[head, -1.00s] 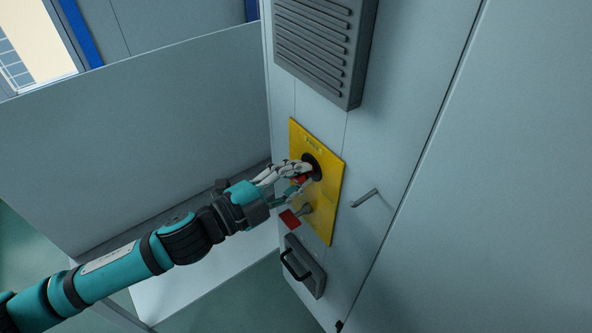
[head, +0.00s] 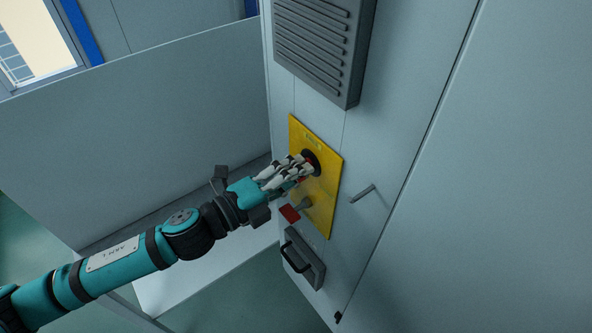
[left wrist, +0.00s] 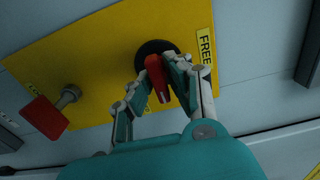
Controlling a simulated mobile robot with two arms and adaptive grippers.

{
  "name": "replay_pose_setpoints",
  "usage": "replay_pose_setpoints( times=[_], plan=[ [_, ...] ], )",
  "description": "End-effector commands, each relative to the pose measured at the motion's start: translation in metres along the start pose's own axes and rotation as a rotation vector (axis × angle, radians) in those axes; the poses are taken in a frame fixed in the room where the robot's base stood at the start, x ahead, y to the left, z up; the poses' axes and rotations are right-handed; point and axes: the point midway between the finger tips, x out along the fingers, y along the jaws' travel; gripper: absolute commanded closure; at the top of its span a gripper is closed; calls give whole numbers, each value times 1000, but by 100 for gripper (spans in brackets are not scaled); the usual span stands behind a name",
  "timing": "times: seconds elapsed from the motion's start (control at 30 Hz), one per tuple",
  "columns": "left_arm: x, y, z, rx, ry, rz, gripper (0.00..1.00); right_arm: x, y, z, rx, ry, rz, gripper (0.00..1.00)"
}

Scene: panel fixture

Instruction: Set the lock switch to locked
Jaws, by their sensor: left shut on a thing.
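The lock switch is a red handle (left wrist: 157,77) on a round black base (left wrist: 150,50), set in a yellow panel (head: 322,201). A label reading FREE (left wrist: 205,48) is on the panel beside the base in the left wrist view. My left gripper (head: 303,167) reaches the switch from the left, and it also shows in the left wrist view (left wrist: 162,84). It is shut on the red handle, with fingers on both sides of it. In the head view the fingers hide most of the handle. My right gripper is not in view.
A second red-tipped lever (head: 290,213) sticks out of the yellow panel below the switch. A black pull handle (head: 297,258) is lower down, and a grey bar handle (head: 363,193) is to the right. A grey vent (head: 325,45) is above.

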Motion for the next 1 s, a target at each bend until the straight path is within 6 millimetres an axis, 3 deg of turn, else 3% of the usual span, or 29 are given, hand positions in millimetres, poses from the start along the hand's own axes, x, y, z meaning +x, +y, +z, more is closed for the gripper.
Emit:
replay_pose_setpoints(
  times=[0.27, 0.3, 0.43, 0.77, 1.0],
  plan=[
    [0, 1, 0, -1, 1, 2, 100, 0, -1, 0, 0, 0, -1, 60],
    [0, 1, 0, -1, 1, 2, 82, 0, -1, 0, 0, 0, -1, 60],
    [0, 1, 0, -2, 0, 2, 65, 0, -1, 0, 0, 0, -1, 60],
    [-4, 1, 0, -2, 0, 2, 65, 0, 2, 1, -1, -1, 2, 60],
    [-45, 3, 0, -6, -3, 7, 65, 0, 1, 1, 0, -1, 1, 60]
  ],
)
